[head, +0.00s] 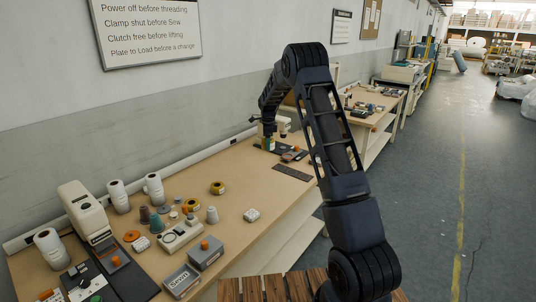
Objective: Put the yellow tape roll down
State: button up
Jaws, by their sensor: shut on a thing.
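My arm reaches up and over the long table, and my gripper (269,138) hangs small and far off at its end, by a cream sewing machine (262,130). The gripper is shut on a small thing. A yellowish patch shows there, fitting the yellow tape roll (268,144), but its outline and its gap to the table are too small to tell. Another yellow roll with a dark middle (217,187) lies flat on the table, nearer and to the left, apart from the gripper.
A dark flat strip (292,173) and a black plate lie near the gripper. The wall (150,110) runs behind.

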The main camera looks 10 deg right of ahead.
jog(key=shift+r, duration=0.95)
jog(key=n, duration=0.2)
send_over(240, 177)
notch_tip(240, 177, down, 19)
jog(key=shift+s+a+f, duration=0.1)
jog(key=shift+s, duration=0.05)
jog(key=shift+f, duration=0.15)
jog(key=o, duration=1)
notch_tip(240, 177, up, 12)
jog(key=shift+r, duration=0.25)
